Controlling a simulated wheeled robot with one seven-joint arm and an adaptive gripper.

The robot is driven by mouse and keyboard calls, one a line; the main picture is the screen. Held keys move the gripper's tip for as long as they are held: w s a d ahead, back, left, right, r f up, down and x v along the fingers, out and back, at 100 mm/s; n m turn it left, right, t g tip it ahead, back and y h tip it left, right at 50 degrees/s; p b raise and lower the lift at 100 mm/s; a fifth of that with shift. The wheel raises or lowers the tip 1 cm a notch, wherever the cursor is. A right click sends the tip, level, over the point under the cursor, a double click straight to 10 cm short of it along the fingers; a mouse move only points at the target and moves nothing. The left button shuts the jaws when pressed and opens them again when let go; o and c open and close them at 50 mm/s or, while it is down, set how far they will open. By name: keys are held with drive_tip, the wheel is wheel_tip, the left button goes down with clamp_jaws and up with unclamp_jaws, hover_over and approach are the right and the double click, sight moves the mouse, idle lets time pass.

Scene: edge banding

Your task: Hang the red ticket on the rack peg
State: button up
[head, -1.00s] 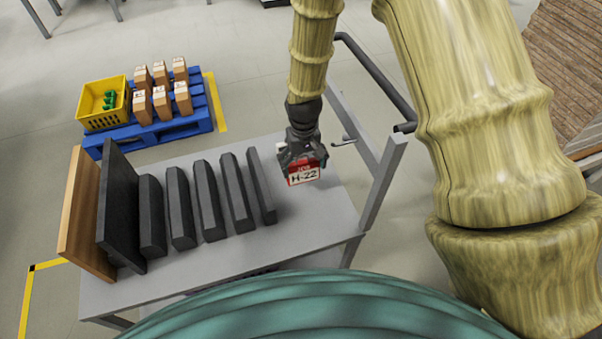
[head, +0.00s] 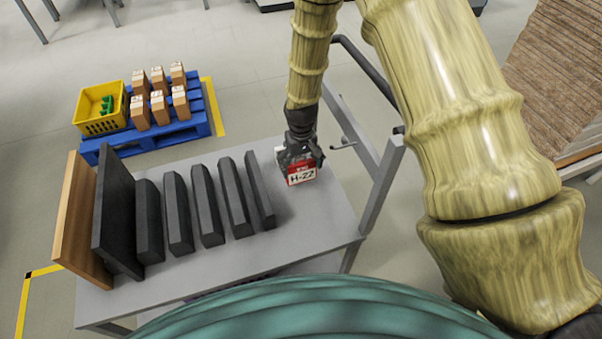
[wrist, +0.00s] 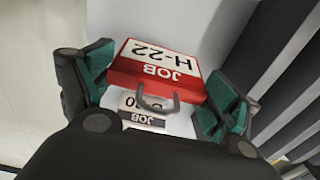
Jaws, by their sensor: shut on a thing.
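The red ticket (head: 301,173) is a small red and white block marked H-22, held at the end of my arm over the right part of the grey rack cart. My gripper (head: 301,153) is shut on it. In the wrist view the ticket (wrist: 158,62) lies between the teal pads of my gripper (wrist: 155,88), upside down in the picture, with a grey loop at its near edge. The rack peg (head: 343,146) is a short rod sticking out from the cart's right-hand frame, a little to the right of my gripper. The ticket and peg appear apart.
Several dark upright panels (head: 207,207) and a wooden board (head: 78,215) stand left of my gripper on the cart (head: 290,225). Another ticket marked JOB (wrist: 143,118) shows below the loop. A blue pallet (head: 160,136) with boxes and a yellow crate (head: 101,118) sits behind.

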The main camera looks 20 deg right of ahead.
sight(301, 173)
drive_tip(key=shift+f+p, duration=0.45)
drive_tip(key=shift+f, duration=1.65)
drive_tip(key=shift+f, duration=0.2)
drive_tip(key=o, duration=0.5)
drive_tip(key=shift+o, duration=0.2)
drive_tip(key=shift+f, duration=0.1)
drive_tip(key=shift+b, duration=0.35)
wheel_tip(301, 173, up, 11)
drive_tip(key=shift+w+d+b, duration=0.1)
drive_tip(key=shift+d+b, duration=0.05)
drive_tip(key=shift+b, duration=0.35)
